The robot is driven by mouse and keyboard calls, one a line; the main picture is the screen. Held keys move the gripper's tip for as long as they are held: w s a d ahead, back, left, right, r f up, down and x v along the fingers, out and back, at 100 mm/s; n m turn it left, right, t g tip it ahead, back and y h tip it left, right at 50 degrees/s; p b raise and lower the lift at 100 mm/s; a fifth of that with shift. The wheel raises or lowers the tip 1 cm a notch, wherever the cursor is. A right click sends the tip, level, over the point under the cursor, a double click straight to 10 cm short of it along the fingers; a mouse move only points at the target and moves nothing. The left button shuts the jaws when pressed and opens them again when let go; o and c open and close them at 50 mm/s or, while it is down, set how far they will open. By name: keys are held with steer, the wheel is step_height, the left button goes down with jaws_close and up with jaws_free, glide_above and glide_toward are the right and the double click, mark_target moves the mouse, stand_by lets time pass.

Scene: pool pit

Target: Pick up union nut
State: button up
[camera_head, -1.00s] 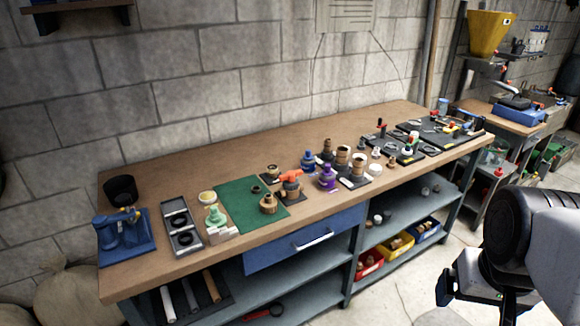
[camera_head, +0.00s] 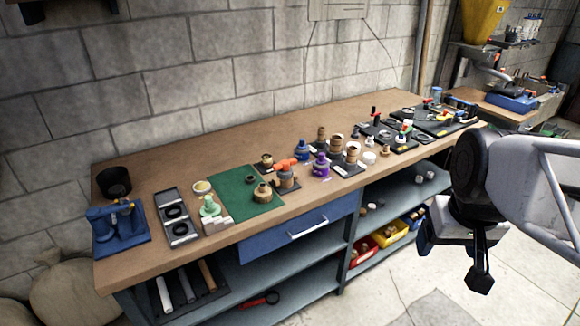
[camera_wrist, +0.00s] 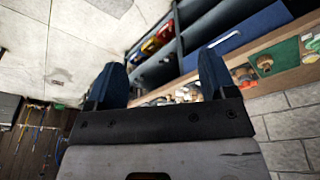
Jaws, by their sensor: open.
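Several plumbing fittings stand on the workbench (camera_head: 240,150), and I cannot tell for sure which is the union nut. A brass-coloured fitting (camera_head: 262,193) sits on a green mat (camera_head: 236,203), with a small dark ring (camera_head: 249,179) beside it. My gripper (camera_head: 455,262) is empty, off the bench's front right side and apart from all fittings. In the wrist view its two fingers (camera_wrist: 161,66) are spread, with the bench beyond, turned sideways.
A blue vise-like tool (camera_head: 118,224), a black cup (camera_head: 115,182) and a grey case with rings (camera_head: 178,217) occupy the bench's left. Dark trays (camera_head: 385,136) crowd its right. Red and yellow bins (camera_head: 388,234) sit on the shelf below. Bare wood lies along the back.

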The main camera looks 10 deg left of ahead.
steer(key=w+a+n, duration=0.2)
steer(key=w+a, duration=0.2)
steer(key=w, duration=0.3)
steer(key=w+a+n, duration=0.2)
steer(key=w+a, duration=0.3)
steer(key=w, duration=0.2)
steer(key=n+g, duration=0.2)
steer(key=n, duration=0.7)
glide_above(263, 192)
steer(key=f, duration=1.8)
steer(key=shift+w+d+f, duration=0.1)
steer(key=shift+w, duration=0.3)
steer(key=shift+a+f+n, duration=0.3)
steer(key=shift+a, duration=0.1)
steer(key=shift+w+f, duration=0.1)
steer(key=shift+f, duration=1.15)
steer(key=shift+w+f, duration=0.15)
steer(key=shift+f, duration=2.45)
